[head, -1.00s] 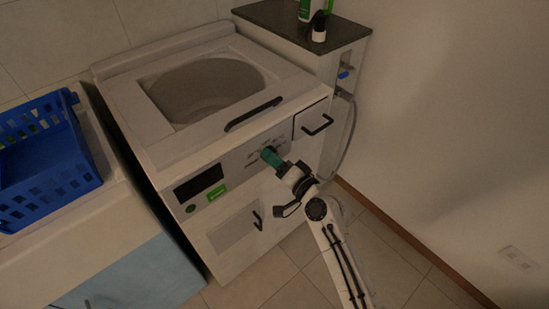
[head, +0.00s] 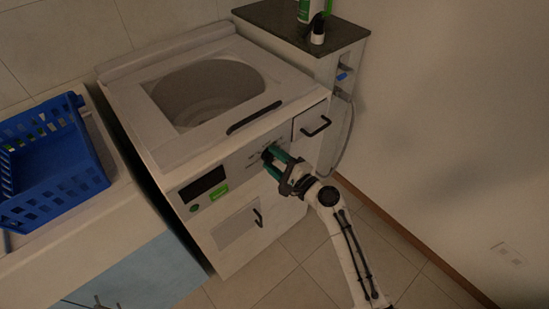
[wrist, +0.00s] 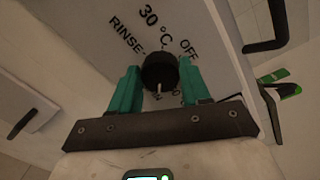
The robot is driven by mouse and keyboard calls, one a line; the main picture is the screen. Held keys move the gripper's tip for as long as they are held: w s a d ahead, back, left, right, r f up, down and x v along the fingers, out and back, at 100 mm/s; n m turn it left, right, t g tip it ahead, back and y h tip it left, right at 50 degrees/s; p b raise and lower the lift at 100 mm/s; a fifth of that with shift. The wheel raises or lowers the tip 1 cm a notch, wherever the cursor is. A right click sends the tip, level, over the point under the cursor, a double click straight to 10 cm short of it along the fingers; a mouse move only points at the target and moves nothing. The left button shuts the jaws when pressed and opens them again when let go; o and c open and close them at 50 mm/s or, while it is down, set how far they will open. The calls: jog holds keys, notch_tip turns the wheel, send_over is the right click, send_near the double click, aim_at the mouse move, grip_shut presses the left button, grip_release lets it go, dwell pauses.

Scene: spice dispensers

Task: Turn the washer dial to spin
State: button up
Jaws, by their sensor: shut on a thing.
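The white washer (head: 235,129) stands with its top showing an open drum. Its black dial (wrist: 160,71) is on the front panel, among printed words; "30 °C", "OFF" and "RINSE" can be read. Other labels are partly hidden behind my gripper. A white pointer mark shows on the dial's lower edge in the wrist view. My gripper (wrist: 159,80) has its green fingers on either side of the dial, shut on it. In the head view my gripper (head: 274,158) reaches the panel from the lower right, covering most of the dial.
A dark handle (head: 315,126) sits right of the dial, and another handle (head: 258,217) is below it. A blue basket (head: 55,165) rests on the counter at left. A dark-topped cabinet (head: 335,38) holds bottles. The floor to the right is clear.

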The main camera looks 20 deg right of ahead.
jog(key=shift+d+m+p, duration=0.15)
jog(key=shift+m+p, duration=0.45)
jog(key=shift+m, duration=1.3)
jog(key=shift+f, duration=0.1)
jog(key=o, duration=1.1)
jog(key=shift+c, duration=0.2)
jog(key=v, duration=1)
jog(key=shift+s+d, duration=0.25)
jog(key=shift+s, duration=0.05)
jog(key=shift+a, duration=0.1)
